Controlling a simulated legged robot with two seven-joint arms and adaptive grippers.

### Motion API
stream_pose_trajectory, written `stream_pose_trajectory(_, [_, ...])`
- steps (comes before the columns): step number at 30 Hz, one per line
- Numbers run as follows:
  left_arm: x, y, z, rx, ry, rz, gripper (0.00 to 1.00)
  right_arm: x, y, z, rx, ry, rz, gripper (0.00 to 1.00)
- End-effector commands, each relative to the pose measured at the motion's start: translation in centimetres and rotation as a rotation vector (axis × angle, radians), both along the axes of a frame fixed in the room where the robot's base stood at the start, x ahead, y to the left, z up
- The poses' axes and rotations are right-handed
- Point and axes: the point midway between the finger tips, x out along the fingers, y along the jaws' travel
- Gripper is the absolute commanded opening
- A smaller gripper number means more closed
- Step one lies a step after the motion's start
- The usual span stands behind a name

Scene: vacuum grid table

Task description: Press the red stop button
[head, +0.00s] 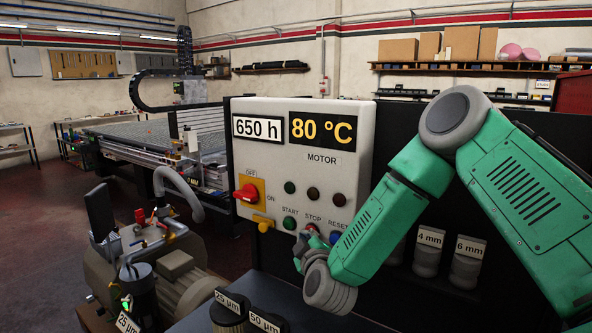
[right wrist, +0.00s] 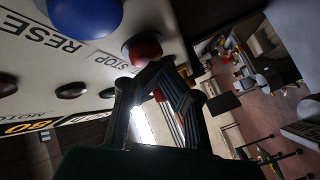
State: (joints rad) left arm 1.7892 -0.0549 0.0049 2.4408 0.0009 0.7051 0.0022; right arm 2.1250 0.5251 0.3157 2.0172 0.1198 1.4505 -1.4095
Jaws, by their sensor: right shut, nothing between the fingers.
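The control panel (head: 362,130) stands upright in the head view. Its red stop button (head: 311,227) sits under the STOP label, between the green START button (head: 290,224) and the blue RESET button (head: 335,238). In the right wrist view the red stop button (right wrist: 142,48) is a round cap beside the large blue button (right wrist: 85,14). My right gripper (right wrist: 156,70) is shut and empty, its tips right by the red button. I cannot tell whether they touch it. In the head view the right gripper (head: 304,243) is small and partly hidden by my wrist. My left gripper is not in view.
A red rotary switch (head: 246,194) on a yellow plate and a yellow lever (head: 263,222) are on the panel's left. Labelled jars (head: 428,258) stand to the right, and a pump (head: 160,260) stands front left. Dark filter caps (head: 228,308) are below the panel.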

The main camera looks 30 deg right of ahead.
Motion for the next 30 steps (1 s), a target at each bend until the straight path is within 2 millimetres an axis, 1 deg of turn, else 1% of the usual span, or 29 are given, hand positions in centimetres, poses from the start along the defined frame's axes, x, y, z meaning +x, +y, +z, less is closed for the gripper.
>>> stream_pose_trajectory(16, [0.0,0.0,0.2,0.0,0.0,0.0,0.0,0.1,-0.6,-0.1,0.003,0.0,0.002,0.0])
stream_pose_trajectory(24, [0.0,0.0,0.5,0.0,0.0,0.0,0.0,0.3,-1.6,0.1,0.001,-0.002,-0.001,0.0])
stream_pose_trajectory(30, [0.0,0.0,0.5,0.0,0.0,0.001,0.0,0.3,-1.8,0.0,0.003,-0.003,-0.001,0.0])
